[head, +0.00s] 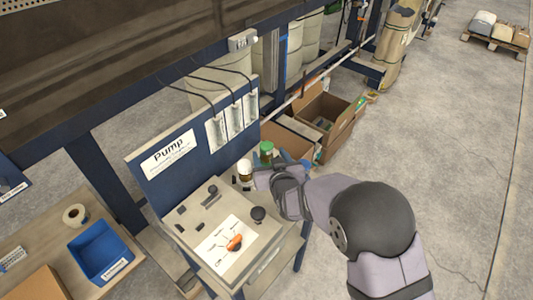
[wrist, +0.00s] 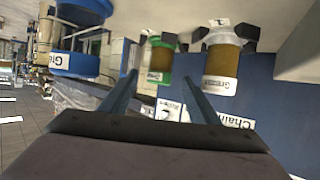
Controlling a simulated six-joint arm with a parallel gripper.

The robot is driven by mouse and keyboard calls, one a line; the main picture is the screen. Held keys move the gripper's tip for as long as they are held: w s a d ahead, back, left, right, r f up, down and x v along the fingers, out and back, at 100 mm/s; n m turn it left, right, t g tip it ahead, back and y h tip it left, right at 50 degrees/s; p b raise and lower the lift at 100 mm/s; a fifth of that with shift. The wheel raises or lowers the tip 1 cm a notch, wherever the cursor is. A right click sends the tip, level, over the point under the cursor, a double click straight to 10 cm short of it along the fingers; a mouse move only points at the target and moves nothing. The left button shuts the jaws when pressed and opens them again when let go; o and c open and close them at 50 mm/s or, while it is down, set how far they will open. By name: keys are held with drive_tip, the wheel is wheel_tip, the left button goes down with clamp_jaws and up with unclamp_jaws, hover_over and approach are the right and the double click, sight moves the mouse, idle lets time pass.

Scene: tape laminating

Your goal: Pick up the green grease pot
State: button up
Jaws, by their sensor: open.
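The green grease pot (head: 267,148) has a green lid and stands at the back right corner of the pump bench in the head view. In the wrist view, which is upside down, the green pot (wrist: 159,58) with its amber body shows between and beyond my two fingers. My gripper (wrist: 162,80) is open, and nothing shows held in it. In the head view my arm's end is just in front of the pots, and its fingers are mostly hidden.
A white-lidded amber pot (head: 245,170) stands left of the green one; it also shows in the wrist view (wrist: 222,62). A blue-lidded pot (wrist: 75,63) is on the other side. The upright Pump panel (head: 180,165) rises behind. Cardboard boxes (head: 345,125) stand beyond the bench.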

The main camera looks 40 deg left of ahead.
sight(268, 152)
drive_tip(key=shift+p+x, duration=0.55)
drive_tip(key=shift+x, duration=2.15)
drive_tip(key=shift+f, duration=0.1)
drive_tip(key=c, duration=1.2)
